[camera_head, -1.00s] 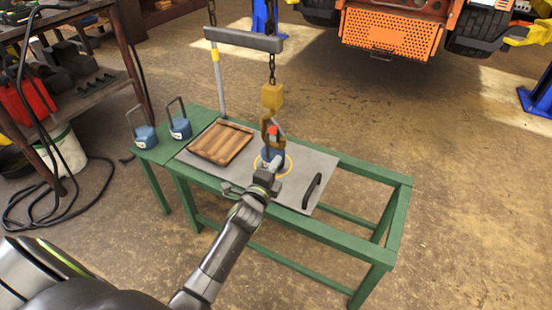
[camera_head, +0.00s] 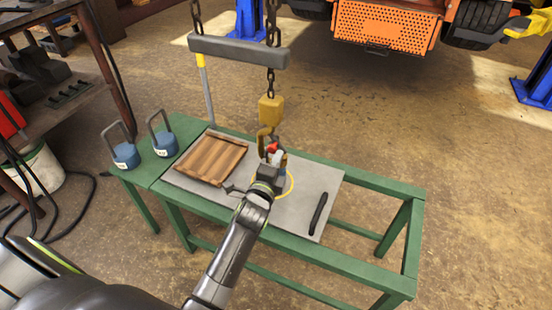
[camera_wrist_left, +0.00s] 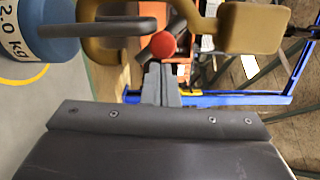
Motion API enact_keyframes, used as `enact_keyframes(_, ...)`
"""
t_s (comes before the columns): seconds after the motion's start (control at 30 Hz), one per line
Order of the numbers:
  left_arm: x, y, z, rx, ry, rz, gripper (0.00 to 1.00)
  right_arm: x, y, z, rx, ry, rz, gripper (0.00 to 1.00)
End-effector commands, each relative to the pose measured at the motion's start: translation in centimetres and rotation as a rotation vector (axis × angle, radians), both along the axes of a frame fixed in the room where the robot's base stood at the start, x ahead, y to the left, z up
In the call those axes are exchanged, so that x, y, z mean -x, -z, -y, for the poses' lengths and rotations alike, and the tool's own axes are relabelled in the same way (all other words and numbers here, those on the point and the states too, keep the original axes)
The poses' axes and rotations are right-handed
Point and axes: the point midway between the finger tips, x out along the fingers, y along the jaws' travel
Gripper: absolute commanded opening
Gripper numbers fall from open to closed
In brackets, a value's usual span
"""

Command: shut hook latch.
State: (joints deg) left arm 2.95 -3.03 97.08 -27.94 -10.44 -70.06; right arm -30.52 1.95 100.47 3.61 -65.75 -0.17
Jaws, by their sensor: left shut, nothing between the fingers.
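The gold hook (camera_head: 262,140) hangs on a chain from a grey beam, below its gold block (camera_head: 270,108). A red knob (camera_head: 272,148) shows at the hook's opening; it is a round red ball (camera_wrist_left: 163,44) in the wrist view. The latch arm is mostly hidden, so I cannot tell its position. A blue 2.0 kg weight (camera_wrist_left: 40,30) has its grey handle (camera_wrist_left: 95,29) passing at the gold hook (camera_wrist_left: 120,48). My left gripper (camera_head: 276,160) is shut and empty, its fingertips (camera_wrist_left: 155,72) close to the knob; contact is unclear. My right gripper is out of view.
The green bench (camera_head: 340,258) carries a grey plate (camera_head: 312,180) with a yellow ring (camera_head: 290,186), a wooden tray (camera_head: 240,150) and a black handle (camera_head: 318,214). Two blue weights (camera_head: 125,156) (camera_head: 165,144) stand at left. The grey beam (camera_head: 238,50) hangs overhead.

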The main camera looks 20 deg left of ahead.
Motion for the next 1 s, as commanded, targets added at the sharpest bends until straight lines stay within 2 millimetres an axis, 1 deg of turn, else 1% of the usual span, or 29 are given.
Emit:
enact_keyframes(0.37,0.0,0.0,-0.1,-0.006,0.000,0.000,0.00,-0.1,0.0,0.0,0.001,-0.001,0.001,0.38)
enact_keyframes(0.6,-0.1,0.4,-1.2,-0.107,-0.001,0.003,0.00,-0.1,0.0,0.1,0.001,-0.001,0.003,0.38)
enact_keyframes(1.0,-0.3,0.3,-1.3,-0.112,-0.001,0.006,0.00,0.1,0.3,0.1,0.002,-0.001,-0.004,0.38)
